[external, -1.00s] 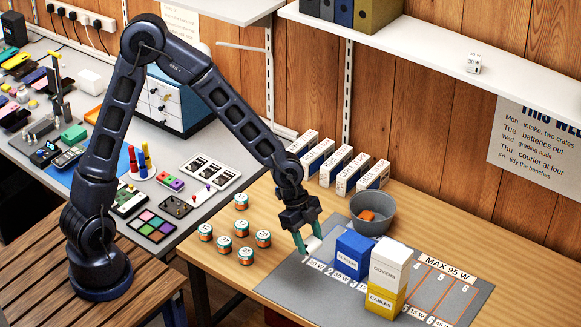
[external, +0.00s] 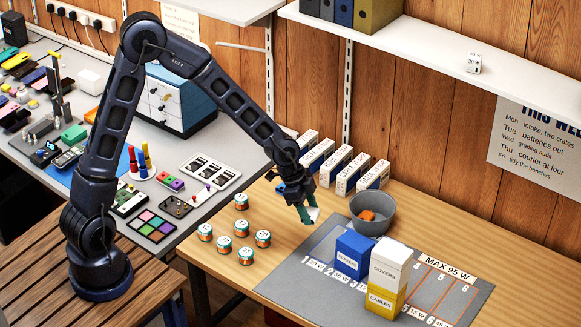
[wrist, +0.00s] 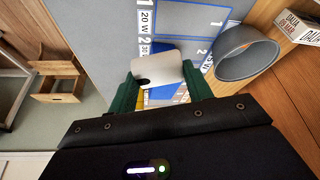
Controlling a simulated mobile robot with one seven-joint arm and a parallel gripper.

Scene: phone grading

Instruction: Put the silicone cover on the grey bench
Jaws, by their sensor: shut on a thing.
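My gripper (external: 308,212) is shut on the white silicone cover (external: 314,215), held above the wooden table beside the grey bowl. In the wrist view, the cover (wrist: 158,69) sits between the two green fingers (wrist: 160,86), and a dark camera cut-out shows near its left end. The grey bench (external: 222,150) runs along the left behind my arm, well away from the gripper. It holds phones, trays, a colour palette and a drawer unit.
A grey mat (external: 325,290) with numbered slots carries a blue box (external: 353,257), a white covers box (external: 388,268) and a yellow cables box (external: 384,302). The bowl (external: 373,213), upright cartons (external: 343,168) and several small tins (external: 241,201) stand around.

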